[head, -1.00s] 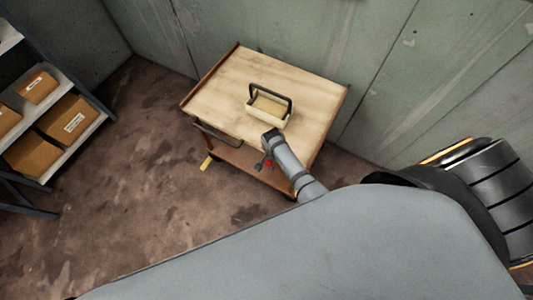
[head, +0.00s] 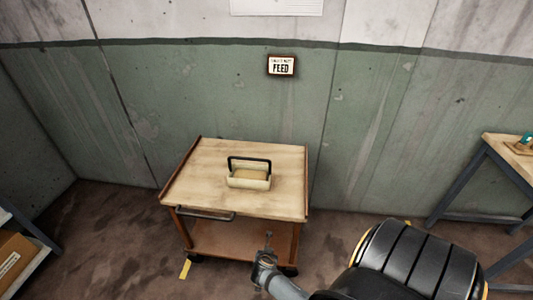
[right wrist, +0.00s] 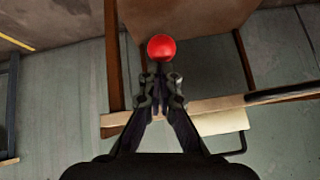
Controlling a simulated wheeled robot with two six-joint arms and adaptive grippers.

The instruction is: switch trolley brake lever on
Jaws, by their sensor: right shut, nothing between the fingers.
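The wooden trolley (head: 280,205) stands against the green wall in the head view. My right gripper (head: 265,256) is in front of its lower right part, near the lower shelf. In the right wrist view, a red ball knob (right wrist: 161,47), likely the brake lever's end, is just beyond the fingertips of my right gripper (right wrist: 160,88). The gripper is shut and empty, and the knob is not between its fingers. The lever's shaft is hidden in the wrist view. The knob cannot be made out in the head view. My left gripper is out of view.
A cream tray with a black handle (head: 248,183) stands on the trolley top. A push handle (head: 205,215) is on the trolley's front left. A shelf is at lower left, a workbench (head: 490,216) at right.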

